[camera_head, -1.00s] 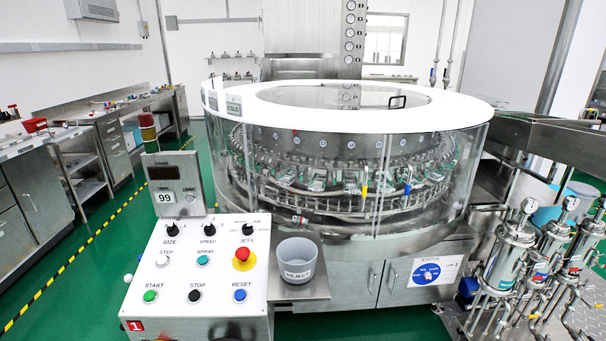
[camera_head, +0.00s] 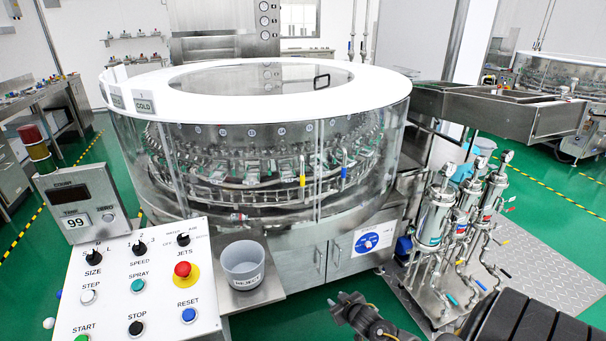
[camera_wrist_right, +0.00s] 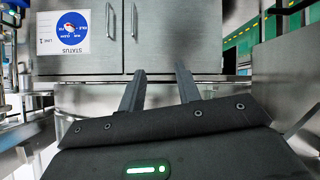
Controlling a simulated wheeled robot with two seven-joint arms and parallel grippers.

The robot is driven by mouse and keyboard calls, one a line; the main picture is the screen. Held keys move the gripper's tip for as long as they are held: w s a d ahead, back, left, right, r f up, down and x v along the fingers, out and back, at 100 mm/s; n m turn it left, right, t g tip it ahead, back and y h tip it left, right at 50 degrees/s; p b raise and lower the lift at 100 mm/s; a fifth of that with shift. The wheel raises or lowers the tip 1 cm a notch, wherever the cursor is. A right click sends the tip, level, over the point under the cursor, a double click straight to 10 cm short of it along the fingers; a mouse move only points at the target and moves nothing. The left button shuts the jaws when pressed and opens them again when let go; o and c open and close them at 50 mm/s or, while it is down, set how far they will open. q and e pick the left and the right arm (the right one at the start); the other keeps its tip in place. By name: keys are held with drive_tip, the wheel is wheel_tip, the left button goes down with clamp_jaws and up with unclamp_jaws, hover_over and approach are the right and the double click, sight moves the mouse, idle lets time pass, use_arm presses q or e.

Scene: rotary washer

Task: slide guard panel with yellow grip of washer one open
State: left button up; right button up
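Washer one is the round machine with a white ring top (camera_head: 135,90) and clear curved guard panels. The yellow grip (camera_head: 302,176) is a small upright handle on the front guard panel (camera_head: 270,185), with a blue grip (camera_head: 343,173) to its right. I cannot tell whether the panel is fully shut. My right gripper (camera_head: 346,303) is low in front of the washer, well below and apart from the yellow grip. In the right wrist view its two fingers (camera_wrist_right: 160,76) stand apart with nothing between them, facing the steel cabinet doors (camera_wrist_right: 165,40). My left gripper is not in view.
The control panel (camera_head: 115,290) stands at the left front, with a grey reject bucket (camera_head: 243,266) beside it. Several steel canisters (camera_head: 435,215) with gauges stand on a metal plate at the right. A steel chute (camera_head: 480,105) sits at the washer's right. Green floor is clear in front.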

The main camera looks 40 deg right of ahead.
drive_tip(key=w+d+r+t+p, duration=0.15)
drive_tip(key=w+r, duration=0.25)
drive_tip(key=r, duration=0.6)
drive_tip(key=w+r+t+b, duration=0.1)
drive_tip(key=w+r+t, duration=0.25)
drive_tip(key=r, duration=0.65)
drive_tip(key=t+p, duration=0.2)
approach(304, 180)
drive_tip(key=shift+m+y, duration=0.3)
drive_tip(key=shift+m, duration=0.1)
drive_tip(key=w, duration=0.3)
drive_tip(key=w+d, duration=0.1)
drive_tip(key=w, duration=0.3)
drive_tip(key=w+d+p, duration=0.1)
drive_tip(key=w, duration=0.2)
drive_tip(key=shift+w+f, duration=0.1)
drive_tip(key=shift+w, duration=0.15)
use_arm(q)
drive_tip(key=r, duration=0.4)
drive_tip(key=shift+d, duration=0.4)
use_arm(e)
clamp_jaws()
